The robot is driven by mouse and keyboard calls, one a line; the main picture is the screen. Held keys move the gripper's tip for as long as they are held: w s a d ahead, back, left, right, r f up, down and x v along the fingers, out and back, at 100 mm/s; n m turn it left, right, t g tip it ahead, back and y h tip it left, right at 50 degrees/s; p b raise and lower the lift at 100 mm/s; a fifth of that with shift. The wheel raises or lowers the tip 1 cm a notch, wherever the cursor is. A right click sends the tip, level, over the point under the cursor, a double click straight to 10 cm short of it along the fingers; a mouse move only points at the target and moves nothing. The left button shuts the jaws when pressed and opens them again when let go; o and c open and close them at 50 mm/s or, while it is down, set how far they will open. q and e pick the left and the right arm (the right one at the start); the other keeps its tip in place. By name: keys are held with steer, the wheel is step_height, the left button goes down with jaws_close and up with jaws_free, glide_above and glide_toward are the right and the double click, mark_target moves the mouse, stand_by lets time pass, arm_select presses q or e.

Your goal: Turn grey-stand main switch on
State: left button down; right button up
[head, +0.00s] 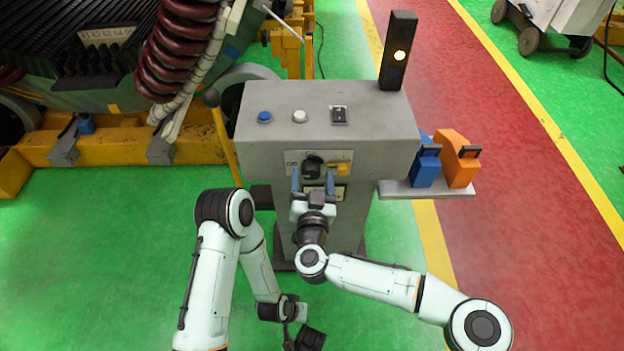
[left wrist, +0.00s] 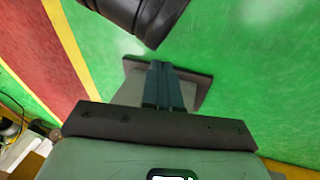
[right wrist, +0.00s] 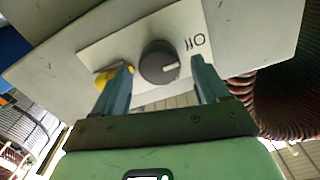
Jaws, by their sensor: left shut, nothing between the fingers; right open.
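The grey stand (head: 260,180) stands upright in the middle of the head view. Its front carries a white plate with a black rotary main switch (head: 313,165), with "Off" lettered at its left. In the right wrist view the switch (right wrist: 158,66) has a pale mark on the side towards the "Off" lettering (right wrist: 195,42). My right gripper (head: 313,182) is open in front of the switch, one finger towards each side of it; contact cannot be told. My left gripper (left wrist: 163,84) is shut and empty, low near the stand's base.
A yellow part (head: 340,169) sits right of the switch. The stand's top has a blue button (head: 264,117), a white button (head: 299,116), a small black switch (head: 339,115) and a lamp post (head: 397,50) lit. A side shelf (head: 430,190) holds blue and orange items.

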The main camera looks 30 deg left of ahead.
steer(key=c, duration=1.1)
steer(key=shift+o, duration=0.2)
